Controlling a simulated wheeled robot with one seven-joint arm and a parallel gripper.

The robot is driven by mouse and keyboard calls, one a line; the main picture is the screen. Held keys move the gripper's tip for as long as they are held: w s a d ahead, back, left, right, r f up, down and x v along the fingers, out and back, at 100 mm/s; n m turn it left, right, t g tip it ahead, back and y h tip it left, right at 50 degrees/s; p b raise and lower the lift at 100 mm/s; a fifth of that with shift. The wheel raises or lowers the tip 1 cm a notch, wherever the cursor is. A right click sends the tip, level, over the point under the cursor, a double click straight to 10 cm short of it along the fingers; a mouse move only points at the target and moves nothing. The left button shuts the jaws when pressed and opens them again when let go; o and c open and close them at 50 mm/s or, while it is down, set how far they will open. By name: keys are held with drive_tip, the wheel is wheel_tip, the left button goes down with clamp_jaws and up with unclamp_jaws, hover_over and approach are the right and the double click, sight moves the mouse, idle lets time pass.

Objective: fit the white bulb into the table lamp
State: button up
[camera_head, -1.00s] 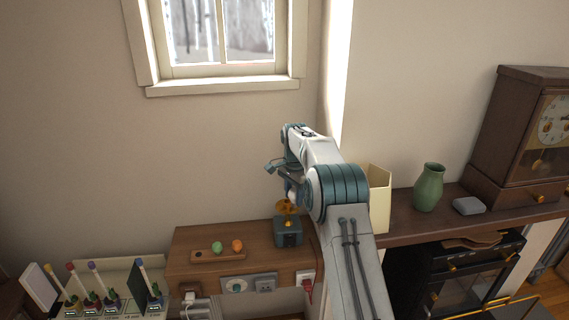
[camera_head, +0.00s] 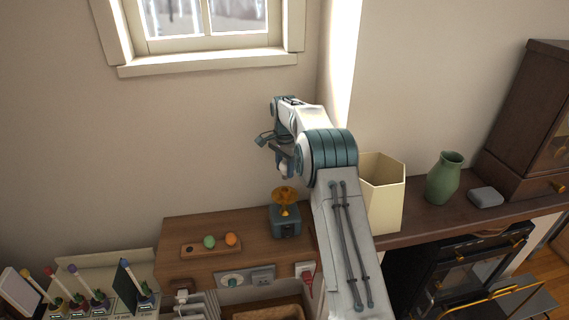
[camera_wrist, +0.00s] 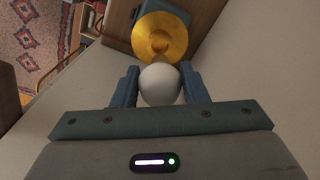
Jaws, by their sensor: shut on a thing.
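The table lamp has a blue-grey box base (camera_head: 286,222) and a round gold top (camera_head: 285,194). It stands on the wooden cabinet at the wall. My gripper (camera_head: 284,166) is just above the lamp. In the wrist view my gripper (camera_wrist: 160,88) is shut on the white bulb (camera_wrist: 160,85), whose round end shows between the two blue fingers. The gold top (camera_wrist: 160,38) appears right beyond the bulb there. The bulb and lamp look apart in the head view, where the bulb is small and partly hidden by the fingers.
A wooden tray (camera_head: 190,252) with a green ball (camera_head: 209,241) and an orange ball (camera_head: 231,239) lies left of the lamp. A cream bin (camera_head: 385,200) and green vase (camera_head: 445,178) stand to the right. Sockets and plugs line the cabinet front.

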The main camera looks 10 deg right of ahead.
sight(285, 179)
drive_tip(key=shift+f+b, duration=1.05)
drive_tip(key=shift+f, duration=1)
drive_tip(key=shift+f+b, duration=0.75)
drive_tip(key=shift+f, duration=0.85)
drive_tip(key=o, duration=1.1)
drive_tip(key=shift+s, duration=0.1)
drive_tip(key=shift+r, duration=0.2)
drive_tip(key=shift+r+p, duration=1.8)
drive_tip(key=shift+r, duration=1.1)
